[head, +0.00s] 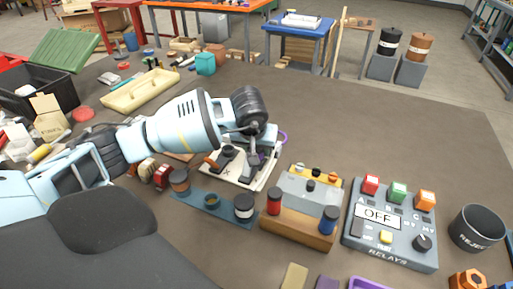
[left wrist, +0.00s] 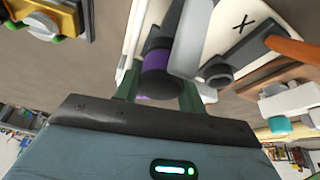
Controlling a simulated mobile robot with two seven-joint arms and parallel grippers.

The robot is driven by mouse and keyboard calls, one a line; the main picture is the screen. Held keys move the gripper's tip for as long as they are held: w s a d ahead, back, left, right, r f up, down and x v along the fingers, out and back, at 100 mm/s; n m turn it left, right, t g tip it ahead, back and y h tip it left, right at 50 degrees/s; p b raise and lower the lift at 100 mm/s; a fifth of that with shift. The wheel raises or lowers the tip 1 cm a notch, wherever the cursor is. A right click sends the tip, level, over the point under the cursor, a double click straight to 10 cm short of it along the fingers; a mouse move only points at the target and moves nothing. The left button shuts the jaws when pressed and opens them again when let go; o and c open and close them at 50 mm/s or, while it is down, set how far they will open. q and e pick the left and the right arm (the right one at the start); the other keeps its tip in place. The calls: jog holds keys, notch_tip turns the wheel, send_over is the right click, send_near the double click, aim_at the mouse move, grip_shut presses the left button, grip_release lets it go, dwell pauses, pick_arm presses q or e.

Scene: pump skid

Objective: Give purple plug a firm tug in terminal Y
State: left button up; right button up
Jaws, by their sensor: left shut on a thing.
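A white terminal board (head: 236,180) stands mid-table in the head view, with a letter X printed on it. My left gripper (head: 253,150) reaches over its right part from the left. The Y marking is hidden. My right gripper is out of view.
A wooden block (head: 297,226) with red and blue posts stands right of the board. Beyond it are a grey relay box (head: 391,247) reading OFF and a dark bin (head: 477,229). A blue strip (head: 224,208) with round jars lies in front.

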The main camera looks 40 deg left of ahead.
pick_arm(q)
jog(key=shift+c, duration=1.4)
jog(key=shift+w+r, duration=0.1)
jog(key=shift+r, duration=0.1)
jog(key=shift+f, duration=0.1)
jog(key=o, duration=1.1)
jog(key=v, duration=0.7)
jog(key=shift+s+r, duration=0.25)
jog(key=shift+r, duration=0.05)
